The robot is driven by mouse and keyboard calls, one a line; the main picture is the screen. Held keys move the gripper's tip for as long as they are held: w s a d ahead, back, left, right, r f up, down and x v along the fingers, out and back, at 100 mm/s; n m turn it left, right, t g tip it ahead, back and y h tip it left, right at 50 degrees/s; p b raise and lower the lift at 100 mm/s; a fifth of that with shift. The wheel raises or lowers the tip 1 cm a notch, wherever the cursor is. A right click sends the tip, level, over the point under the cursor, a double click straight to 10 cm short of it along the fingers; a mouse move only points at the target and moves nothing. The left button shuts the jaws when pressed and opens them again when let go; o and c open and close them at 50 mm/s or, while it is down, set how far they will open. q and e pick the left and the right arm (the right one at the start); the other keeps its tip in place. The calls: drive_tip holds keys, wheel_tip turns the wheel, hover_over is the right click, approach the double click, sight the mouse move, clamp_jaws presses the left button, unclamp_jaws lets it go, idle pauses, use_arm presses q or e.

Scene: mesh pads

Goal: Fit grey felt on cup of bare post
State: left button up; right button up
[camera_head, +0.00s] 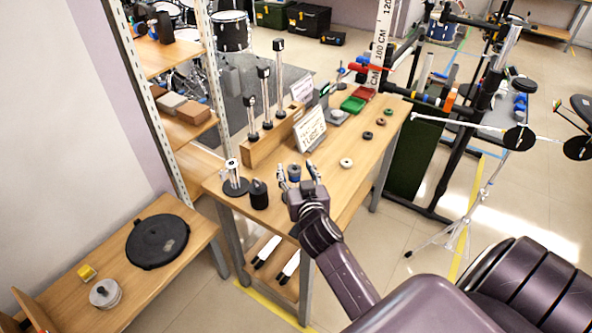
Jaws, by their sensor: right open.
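A silver post (233,174) stands upright on a round black base at the near left corner of the wooden table (330,190). No felt shows on it, but its cup is too small to make out. Three more posts of rising height, one of them the tallest post (279,75), stand on a wooden block (262,148); their tops look dark. I cannot tell which is the grey felt. My left gripper is out of view.
A black cylinder (259,194) stands between the silver post and my right gripper. A white sign (311,129) leans near the block. Red and green trays (353,104) sit at the far end. The table between the pale ring and the near edge is clear.

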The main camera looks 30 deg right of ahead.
drive_tip(key=v, duration=1.2)
idle(0.4)
